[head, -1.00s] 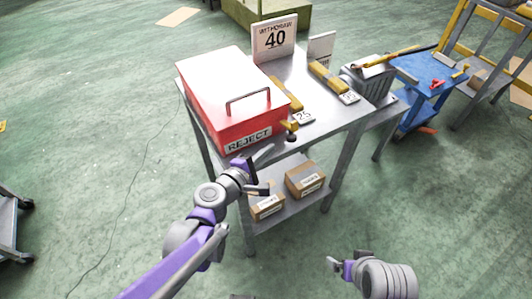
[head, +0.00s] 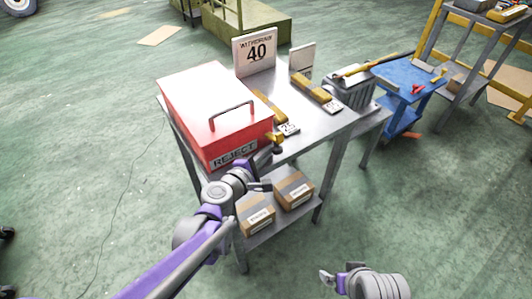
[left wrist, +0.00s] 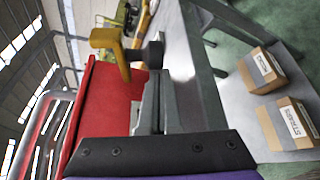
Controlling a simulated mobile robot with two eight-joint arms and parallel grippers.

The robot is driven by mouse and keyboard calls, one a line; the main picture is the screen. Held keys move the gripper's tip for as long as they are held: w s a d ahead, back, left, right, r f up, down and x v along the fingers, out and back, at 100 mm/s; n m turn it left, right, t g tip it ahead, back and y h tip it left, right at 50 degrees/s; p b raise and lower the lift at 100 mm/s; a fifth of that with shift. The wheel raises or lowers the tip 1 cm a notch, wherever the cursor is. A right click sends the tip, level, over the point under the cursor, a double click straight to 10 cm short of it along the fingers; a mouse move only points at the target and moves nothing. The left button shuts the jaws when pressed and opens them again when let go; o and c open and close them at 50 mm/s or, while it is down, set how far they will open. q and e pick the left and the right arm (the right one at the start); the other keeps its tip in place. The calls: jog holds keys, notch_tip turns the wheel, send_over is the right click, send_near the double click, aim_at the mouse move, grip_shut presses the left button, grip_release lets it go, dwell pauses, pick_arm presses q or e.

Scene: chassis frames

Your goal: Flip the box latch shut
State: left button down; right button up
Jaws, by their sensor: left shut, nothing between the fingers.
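My left gripper (head: 264,159) is shut and empty, just below and in front of the latch. Its fingers (left wrist: 150,103) point toward the latch in the left wrist view; I cannot tell whether they touch it. My right gripper (head: 328,278) is low at the bottom, away from the box; its jaw state is unclear.
Cardboard boxes (head: 294,190) lie on the lower shelf. A blue cart (head: 408,88) stands to the right. Floor in front is clear.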

aim_at(273, 140)
pick_arm(q)
jog(key=shift+s+d+r+n+g, duration=0.2)
jog(key=shift+r+n+g, duration=0.2)
jog(key=shift+n, duration=0.4)
jog(key=shift+r+g+p, duration=0.2)
jog(key=shift+g+p, duration=0.1)
jog(key=shift+p, duration=0.05)
jog(key=r+n+g, duration=0.1)
jog(key=n+g+h+p, duration=0.1)
jog(key=n, duration=0.1)
jog(key=shift+s+d+r+p, duration=0.15)
jog(key=shift+s+r+p, duration=0.15)
jog(key=shift+r, duration=0.1)
jog(key=shift+w+r+n+g+h+p, duration=0.1)
jog(key=shift+r+n+g+h+p, duration=0.35)
jog(key=shift+n+g, duration=0.35)
jog(key=shift+w+r+n+g+h+p, duration=0.1)
jog(key=shift+r+n+g+h+p, duration=0.3)
jog(key=shift+r+n+g, duration=0.5)
jog(key=shift+w+t, duration=0.1)
jog(key=shift+t, duration=0.2)
jog(key=shift+a, duration=0.2)
